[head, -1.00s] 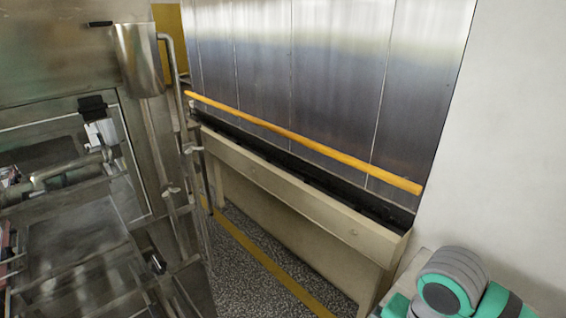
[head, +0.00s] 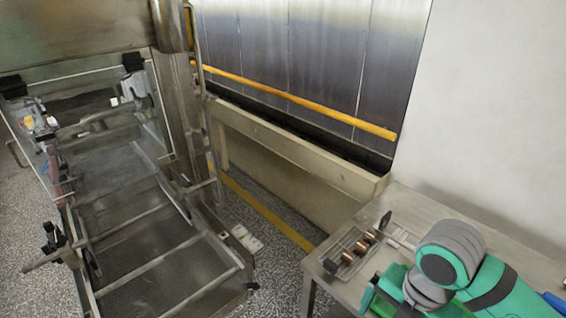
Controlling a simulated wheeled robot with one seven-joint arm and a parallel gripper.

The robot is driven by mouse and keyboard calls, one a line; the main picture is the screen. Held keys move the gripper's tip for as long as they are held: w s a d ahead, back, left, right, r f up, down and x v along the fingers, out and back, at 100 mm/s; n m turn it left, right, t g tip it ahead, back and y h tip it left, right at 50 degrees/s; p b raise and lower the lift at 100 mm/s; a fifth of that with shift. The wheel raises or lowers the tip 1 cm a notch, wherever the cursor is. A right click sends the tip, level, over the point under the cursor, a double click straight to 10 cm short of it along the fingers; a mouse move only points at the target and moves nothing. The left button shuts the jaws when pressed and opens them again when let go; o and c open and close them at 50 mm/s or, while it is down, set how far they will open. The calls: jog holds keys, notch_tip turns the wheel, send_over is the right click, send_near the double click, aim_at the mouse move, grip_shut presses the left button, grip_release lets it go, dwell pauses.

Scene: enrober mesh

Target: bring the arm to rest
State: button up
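My arm (head: 455,258), grey and green, shows at the lower right of the head view. It is bent over a steel table (head: 418,208). The end of the arm and my gripper cannot be made out; the green links at the bottom edge hide that area or it lies outside the picture.
A tray (head: 345,246) with several copper-coloured cylinders lies on the table, left of my arm. A steel machine frame with a mesh bed (head: 140,215) stands at the left. A yellow rail (head: 300,100) runs along the panelled wall. Speckled floor lies between machine and table.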

jog(key=w+a+r+m+t+y, duration=0.3)
jog(key=w+a+m+t, duration=0.3)
jog(key=a, duration=0.4)
jog(key=w+a+r+m+t+y, duration=0.3)
jog(key=w+a+r+t+y, duration=0.15)
jog(key=w+a, duration=0.45)
jog(key=w+a+r+m+t+y, duration=0.3)
jog(key=w+a+m+t, duration=0.3)
jog(key=a, duration=0.4)
jog(key=s+d+f+m+h, duration=0.1)
jog(key=s+f+m+h, duration=0.5)
jog(key=f, duration=0.4)
jog(key=s+d+f+m+h, duration=0.1)
jog(key=s+f+m+h, duration=0.5)
jog(key=f, duration=0.5)
jog(key=s+d+f, duration=0.2)
jog(key=s+f, duration=0.1)
jog(key=s, duration=0.9)
jog(key=s+d+f+n+g+y, duration=0.1)
jog(key=s+f, duration=0.2)
jog(key=s, duration=0.9)
jog(key=shift+s+d+f, duration=0.25)
jog(key=shift+s+d, duration=0.1)
jog(key=shift+d, duration=0.05)
